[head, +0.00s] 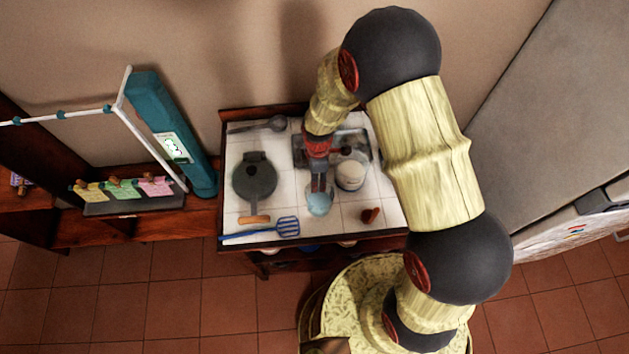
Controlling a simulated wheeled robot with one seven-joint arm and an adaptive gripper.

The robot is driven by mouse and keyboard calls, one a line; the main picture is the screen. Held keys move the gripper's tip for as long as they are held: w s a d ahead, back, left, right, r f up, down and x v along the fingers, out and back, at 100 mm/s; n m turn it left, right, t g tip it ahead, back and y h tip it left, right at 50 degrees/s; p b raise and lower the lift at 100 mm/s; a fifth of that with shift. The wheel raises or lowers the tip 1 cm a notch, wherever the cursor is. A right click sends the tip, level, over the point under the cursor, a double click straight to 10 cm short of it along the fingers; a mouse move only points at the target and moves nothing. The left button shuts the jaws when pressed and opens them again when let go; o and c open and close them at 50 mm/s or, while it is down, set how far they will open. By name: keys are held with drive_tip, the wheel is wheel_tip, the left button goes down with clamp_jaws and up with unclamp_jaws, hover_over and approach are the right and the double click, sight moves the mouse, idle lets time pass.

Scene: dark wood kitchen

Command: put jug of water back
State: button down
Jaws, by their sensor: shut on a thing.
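In the head view my gripper (318,183) points down over the front part of the white tiled counter (283,217). It is shut on a small translucent light-blue vessel (319,204), which looks like the jug of water. The fingers cover part of its top. I cannot tell whether its base touches the counter or hangs just above it.
A whitish pot or jar (350,174) stands close right of my gripper, and a small dark red thing (370,215) lies at front right. A dark round pan (254,178), a blue slotted spatula (262,231) and a dark ladle (262,125) lie to the left.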

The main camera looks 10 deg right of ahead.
sight(319, 194)
drive_tip(key=shift+w+a+f+p, duration=0.1)
drive_tip(key=shift+w+f+p, duration=0.05)
drive_tip(key=shift+f, duration=0.55)
drive_tip(key=shift+w+a+f+p, duration=0.1)
drive_tip(key=shift+w+a+f, duration=0.05)
drive_tip(key=shift+f, duration=0.6)
drive_tip(key=shift+w+a+f+p, duration=0.1)
drive_tip(key=shift+w+f+p, duration=0.05)
drive_tip(key=shift+f, duration=0.55)
drive_tip(key=shift+f, duration=0.15)
drive_tip(key=c, duration=1.2)
unclamp_jaws()
drive_tip(key=shift+c, duration=0.2)
drive_tip(key=shift+o, duration=0.7)
